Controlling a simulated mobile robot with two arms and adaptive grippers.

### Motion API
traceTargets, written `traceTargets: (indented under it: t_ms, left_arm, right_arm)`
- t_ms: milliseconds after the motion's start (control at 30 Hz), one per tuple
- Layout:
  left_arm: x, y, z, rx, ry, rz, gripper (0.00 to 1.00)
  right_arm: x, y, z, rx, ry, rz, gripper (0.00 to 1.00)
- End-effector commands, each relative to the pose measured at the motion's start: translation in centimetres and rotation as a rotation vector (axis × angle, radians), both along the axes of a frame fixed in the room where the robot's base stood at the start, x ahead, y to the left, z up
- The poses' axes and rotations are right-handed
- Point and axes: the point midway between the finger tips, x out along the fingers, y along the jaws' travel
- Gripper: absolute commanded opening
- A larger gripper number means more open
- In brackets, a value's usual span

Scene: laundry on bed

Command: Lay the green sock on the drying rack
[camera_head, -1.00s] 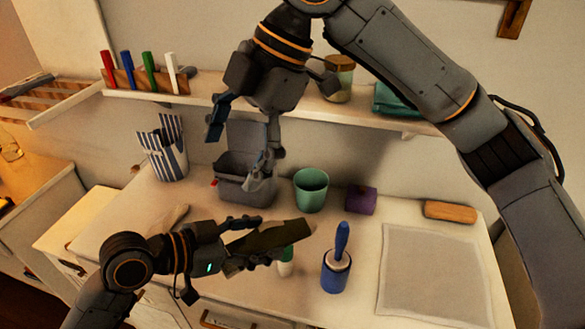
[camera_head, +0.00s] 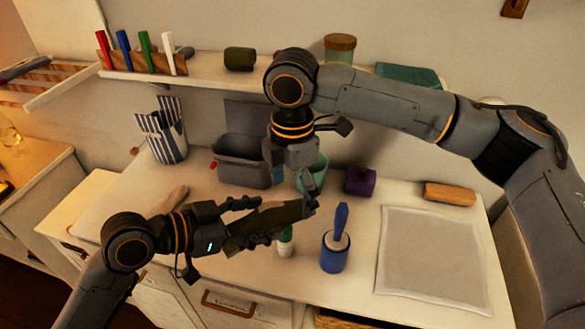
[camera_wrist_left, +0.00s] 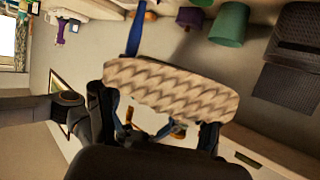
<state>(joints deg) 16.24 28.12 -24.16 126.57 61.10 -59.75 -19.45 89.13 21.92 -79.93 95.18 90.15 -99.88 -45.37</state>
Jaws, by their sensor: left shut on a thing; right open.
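My left gripper (camera_head: 262,222) is shut on a long, dark olive thing (camera_head: 270,218) and holds it above the white counter. In the left wrist view the held thing (camera_wrist_left: 170,88) looks pale, with a zigzag pattern. I cannot tell surely whether it is the green sock. My right gripper (camera_head: 293,188) is open and points down by the far end of the held thing; whether they touch is unclear. A dark green roll (camera_head: 240,58) lies on the wall shelf. A slatted wooden rack (camera_head: 42,78), possibly the drying rack, is at the far left with a dark item on it.
On the counter stand a grey bin (camera_head: 241,160), a green cup (camera_head: 318,170), a purple box (camera_head: 360,181), a blue-handled roller (camera_head: 336,255) and a white bottle (camera_head: 286,244). A pale mat (camera_head: 435,260) lies bare at the right. A striped holder (camera_head: 165,140) stands at the left.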

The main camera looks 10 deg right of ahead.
Motion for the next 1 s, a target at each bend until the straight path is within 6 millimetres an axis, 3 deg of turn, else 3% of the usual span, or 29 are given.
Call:
traceTargets:
  t_ms: [200,567,833,933,967,1000]
  left_arm:
    - [0.0,0.0,0.0,0.0,0.0,0.0,0.46]
    - [0.0,0.0,0.0,0.0,0.0,0.0,0.46]
    - [-0.1,-0.1,0.1,-0.002,0.0,-0.002,0.46]
    - [-0.1,-0.1,0.1,-0.003,0.0,-0.003,0.46]
    - [-0.1,-0.1,0.1,-0.003,0.0,-0.004,0.69]
    - [-0.1,-0.1,0.1,-0.003,-0.001,-0.004,0.77]
  right_arm:
    - [0.0,0.0,-2.2,0.0,0.001,0.0,0.82]
    - [0.0,0.0,-2.6,0.001,0.0,0.0,0.82]
    - [0.0,0.0,-2.6,0.0,-0.001,0.0,0.28]
    - [0.0,0.0,-2.6,0.001,-0.002,0.0,0.28]
    - [0.1,0.0,-2.6,0.001,-0.003,0.0,0.28]
    - [0.1,0.0,-2.6,0.001,-0.003,0.0,0.27]
